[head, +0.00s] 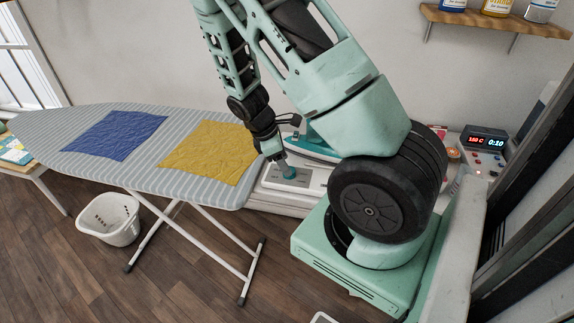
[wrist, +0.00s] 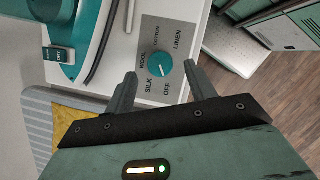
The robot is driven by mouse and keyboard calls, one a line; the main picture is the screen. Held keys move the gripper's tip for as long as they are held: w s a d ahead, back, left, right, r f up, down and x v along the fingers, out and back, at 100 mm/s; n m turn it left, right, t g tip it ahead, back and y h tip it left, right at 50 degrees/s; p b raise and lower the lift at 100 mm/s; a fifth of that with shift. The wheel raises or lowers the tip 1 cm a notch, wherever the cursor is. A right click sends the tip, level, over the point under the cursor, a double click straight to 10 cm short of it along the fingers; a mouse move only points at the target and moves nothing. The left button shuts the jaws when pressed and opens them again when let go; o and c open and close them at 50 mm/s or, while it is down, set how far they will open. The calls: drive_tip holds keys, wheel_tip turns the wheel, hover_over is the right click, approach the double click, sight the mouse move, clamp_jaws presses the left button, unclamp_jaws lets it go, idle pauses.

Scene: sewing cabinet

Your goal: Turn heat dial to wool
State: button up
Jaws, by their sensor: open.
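The heat dial (wrist: 161,62) is a round teal knob on a grey plate (wrist: 178,20) lettered OFF, SILK, WOOL, COTTON and LINEN. Its short white mark appears to point down towards OFF in the wrist view; WOOL is to its left. My gripper (wrist: 160,71) is open, with one finger on either side of the dial and a visible gap to each side. In the head view the dial (head: 288,171) is just below my gripper (head: 281,161). Whether the fingers are level with the knob is hard to tell.
A teal iron (wrist: 72,40) stands close left of the plate, with a dark cord (wrist: 103,45) between. The ironing board (head: 60,117) holds a blue cloth (head: 115,135) and a yellow cloth (head: 210,150). A red and blue display (head: 484,141) stands at the right.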

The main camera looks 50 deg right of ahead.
drive_tip(key=shift+x, duration=1.5)
drive_tip(key=c, duration=1)
drive_tip(key=shift+o, duration=0.2)
